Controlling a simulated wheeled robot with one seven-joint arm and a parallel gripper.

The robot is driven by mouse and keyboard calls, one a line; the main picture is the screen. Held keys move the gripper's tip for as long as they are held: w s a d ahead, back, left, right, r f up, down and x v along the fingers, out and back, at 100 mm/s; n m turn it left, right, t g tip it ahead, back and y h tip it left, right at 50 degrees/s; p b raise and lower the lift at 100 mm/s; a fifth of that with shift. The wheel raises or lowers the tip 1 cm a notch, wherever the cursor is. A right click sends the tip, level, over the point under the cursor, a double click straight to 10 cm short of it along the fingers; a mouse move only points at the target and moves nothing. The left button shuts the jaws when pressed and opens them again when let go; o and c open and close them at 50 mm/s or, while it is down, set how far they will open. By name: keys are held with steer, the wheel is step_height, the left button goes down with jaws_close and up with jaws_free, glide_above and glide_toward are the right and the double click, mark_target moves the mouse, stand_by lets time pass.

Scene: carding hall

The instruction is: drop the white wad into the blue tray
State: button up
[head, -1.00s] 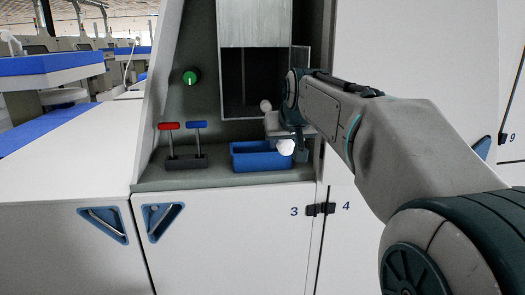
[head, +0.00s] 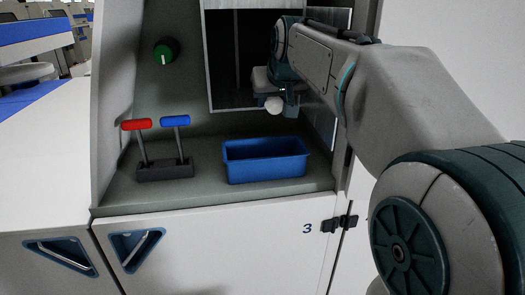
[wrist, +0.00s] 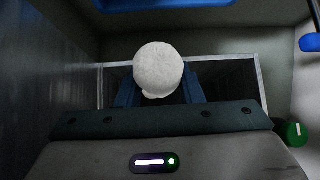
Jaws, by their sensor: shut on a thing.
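The white wad (head: 274,106) is held at the tip of my gripper (head: 268,100), in front of the dark opening. In the wrist view the white wad (wrist: 158,70) sits between the two blue fingers of my gripper (wrist: 158,88), which is shut on it. The blue tray (head: 265,160) stands on the grey ledge below and looks empty in the part that shows. The wad is above the tray's far side and apart from it. The blue tray's edge (wrist: 165,4) also shows at the top of the wrist view.
A red lever (head: 136,125) and a blue lever (head: 175,121) stand on a dark base left of the tray. A green knob (head: 164,52) is on the panel above them. The dark opening (head: 235,70) has a metal frame. The ledge between levers and tray is clear.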

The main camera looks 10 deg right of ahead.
steer(key=shift+w+f, duration=0.2)
steer(key=shift+w, duration=0.1)
steer(key=shift+s+f+b, duration=0.15)
steer(key=shift+f+b, duration=0.5)
steer(key=shift+b, duration=0.1)
step_height(320, 180, down, 4)
steer(key=b, duration=0.3)
steer(key=shift+f, duration=0.15)
steer(key=o, duration=1)
